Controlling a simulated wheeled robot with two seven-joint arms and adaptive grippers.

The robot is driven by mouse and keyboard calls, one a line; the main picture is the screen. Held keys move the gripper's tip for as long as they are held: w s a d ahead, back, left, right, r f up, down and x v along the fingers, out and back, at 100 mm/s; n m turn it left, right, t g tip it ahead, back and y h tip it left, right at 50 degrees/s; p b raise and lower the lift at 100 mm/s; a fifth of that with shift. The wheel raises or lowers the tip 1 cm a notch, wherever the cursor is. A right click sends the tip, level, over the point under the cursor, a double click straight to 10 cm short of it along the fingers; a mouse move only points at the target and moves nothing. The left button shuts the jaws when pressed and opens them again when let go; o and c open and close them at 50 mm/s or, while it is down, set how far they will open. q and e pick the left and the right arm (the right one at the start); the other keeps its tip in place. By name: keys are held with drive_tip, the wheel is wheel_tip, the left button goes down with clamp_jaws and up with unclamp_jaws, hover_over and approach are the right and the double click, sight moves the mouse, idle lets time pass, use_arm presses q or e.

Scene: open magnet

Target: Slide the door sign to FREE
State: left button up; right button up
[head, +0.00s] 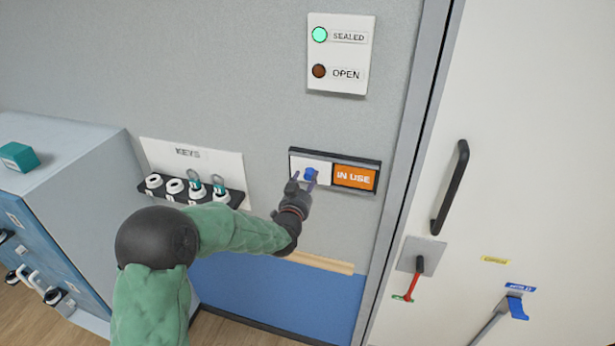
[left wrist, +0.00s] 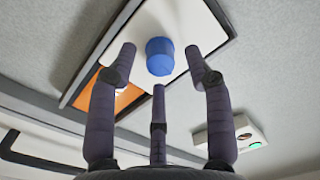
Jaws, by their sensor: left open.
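The door sign (head: 374,162) is a dark-framed panel on the grey wall, left of the door. Its orange IN USE field (head: 355,177) shows on the right half, and a white slider plate (head: 300,161) with a blue knob (head: 311,174) covers the left half. My left gripper (head: 302,183) is at the plate, open, its fingertips close to the knob. In the left wrist view the blue knob (left wrist: 159,56) stands between the spread fingers, with no finger clearly touching it. The orange field (left wrist: 127,98) is partly hidden behind a finger. My right gripper is out of view.
A lamp panel (head: 340,54) above has its green SEALED lamp lit and the OPEN lamp dark. A KEYS rack (head: 195,170) hangs to the left. The white door (head: 545,130) with a black handle (head: 450,187) and red lever (head: 411,284) is to the right.

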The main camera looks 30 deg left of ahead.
use_arm(q)
drive_tip(key=shift+x, duration=0.8)
clamp_jaws()
drive_tip(key=shift+w+d, duration=0.15)
drive_tip(key=shift+d, duration=0.25)
drive_tip(key=w+d, duration=0.1)
drive_tip(key=d, duration=0.3)
drive_tip(key=w+d+b, duration=0.1)
drive_tip(key=d, duration=0.3)
drive_tip(key=w+d+b, duration=0.1)
drive_tip(key=d, duration=0.3)
drive_tip(key=shift+d+r, duration=0.1)
drive_tip(key=shift+d, duration=0.1)
drive_tip(key=shift+a, duration=0.1)
